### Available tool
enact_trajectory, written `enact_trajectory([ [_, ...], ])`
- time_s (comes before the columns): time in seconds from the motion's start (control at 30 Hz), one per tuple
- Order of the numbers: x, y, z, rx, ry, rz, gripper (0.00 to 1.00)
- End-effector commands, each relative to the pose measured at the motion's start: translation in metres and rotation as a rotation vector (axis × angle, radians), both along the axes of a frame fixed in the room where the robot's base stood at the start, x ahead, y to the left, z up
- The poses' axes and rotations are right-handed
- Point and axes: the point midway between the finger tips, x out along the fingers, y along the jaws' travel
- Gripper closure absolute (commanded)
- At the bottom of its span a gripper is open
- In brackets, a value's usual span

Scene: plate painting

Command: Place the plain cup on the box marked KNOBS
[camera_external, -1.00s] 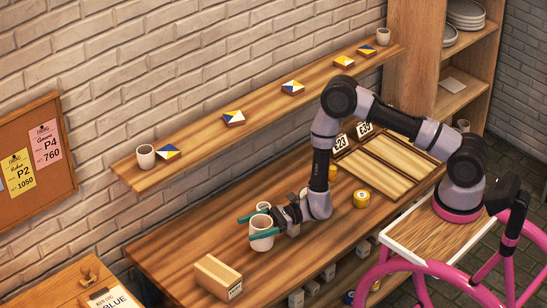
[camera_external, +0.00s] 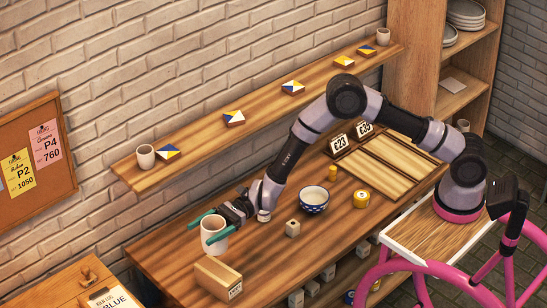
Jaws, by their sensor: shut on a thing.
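My gripper (camera_external: 208,226) has its teal fingers shut on a plain white cup (camera_external: 213,240). The cup is upright, close behind the cardboard box (camera_external: 217,280) at the near left of the table. From this angle I cannot tell whether the cup touches the table or hangs just above it. The box has a small label on its right end, too small to read for certain. Its top is bare.
A wall shelf (camera_external: 207,125) with cups and tiles runs behind. Price signs (camera_external: 340,142) stand by a slatted tray (camera_external: 385,165).

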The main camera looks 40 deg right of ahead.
Motion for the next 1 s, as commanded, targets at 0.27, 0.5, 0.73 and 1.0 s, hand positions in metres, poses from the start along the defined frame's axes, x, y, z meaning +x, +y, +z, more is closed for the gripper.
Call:
enact_trajectory([
  [0.27, -0.001, 0.001, -0.049, -0.003, 0.004, 0.002, 0.84],
  [0.5, -0.001, 0.001, -0.070, -0.003, 0.002, 0.002, 0.84],
  [0.73, -0.001, 0.001, -0.095, -0.001, 0.001, 0.002, 0.84],
  [1.0, -0.001, 0.001, -0.096, -0.001, 0.001, 0.002, 0.84],
])
